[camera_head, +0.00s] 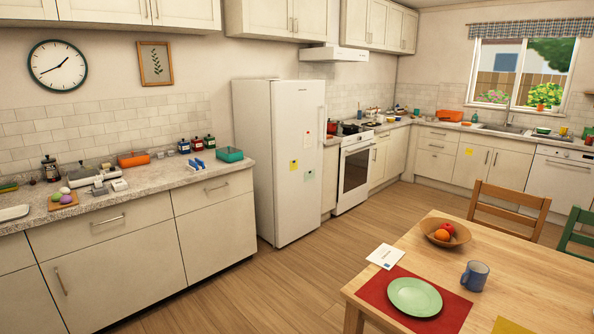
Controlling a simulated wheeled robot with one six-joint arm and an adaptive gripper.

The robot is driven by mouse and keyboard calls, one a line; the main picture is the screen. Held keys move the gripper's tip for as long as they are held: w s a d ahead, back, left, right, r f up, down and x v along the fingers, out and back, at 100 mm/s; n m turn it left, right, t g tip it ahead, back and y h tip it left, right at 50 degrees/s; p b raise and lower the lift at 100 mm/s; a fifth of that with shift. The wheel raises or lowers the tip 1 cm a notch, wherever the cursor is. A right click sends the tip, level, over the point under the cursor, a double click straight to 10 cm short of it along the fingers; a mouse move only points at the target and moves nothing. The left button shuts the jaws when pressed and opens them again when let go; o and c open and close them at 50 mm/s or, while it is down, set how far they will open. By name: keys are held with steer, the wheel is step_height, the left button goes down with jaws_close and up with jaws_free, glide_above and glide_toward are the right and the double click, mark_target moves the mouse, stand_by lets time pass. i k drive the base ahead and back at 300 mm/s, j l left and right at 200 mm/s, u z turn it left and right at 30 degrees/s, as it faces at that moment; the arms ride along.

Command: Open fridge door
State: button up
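A tall white fridge (275,160) stands against the back wall, left of the middle of the head view. Its door (296,190) faces right and looks shut. A long vertical handle (322,124) runs along the upper right edge of the door. Several small notes and magnets (308,175) are on the door. My gripper and arm are not in this view.
A wooden table (520,270) with a green plate (415,297), blue mug (474,276) and fruit bowl (445,233) fills the lower right. A counter (120,185) runs left of the fridge; an oven (355,175) stands to its right. Wood floor (345,240) before the fridge is clear.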

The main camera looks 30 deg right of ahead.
mark_target(299, 123)
steer(key=i+j+u, duration=0.15)
steer(key=i, duration=0.4)
steer(key=i+j, duration=0.1)
steer(key=i, duration=1.65)
steer(key=i+l+z, duration=0.1)
steer(key=i+z, duration=0.3)
steer(key=i, duration=0.2)
steer(key=i+j+z, duration=0.1)
steer(key=i+z, duration=0.35)
steer(key=i, duration=0.2)
steer(key=i+j+z, duration=0.4)
steer(key=i, duration=0.15)
steer(key=i+l+z, duration=0.25)
steer(key=i+z, duration=0.15)
steer(key=i, duration=0.15)
steer(key=i+z, duration=0.35)
steer(key=i, duration=0.2)
steer(key=i+z, duration=0.4)
steer(key=i, duration=0.2)
steer(key=i+l+u, duration=0.1)
steer(key=i, duration=0.35)
steer(key=i+l+u, duration=0.15)
steer(key=i+l, duration=0.15)
steer(key=i, duration=0.1)
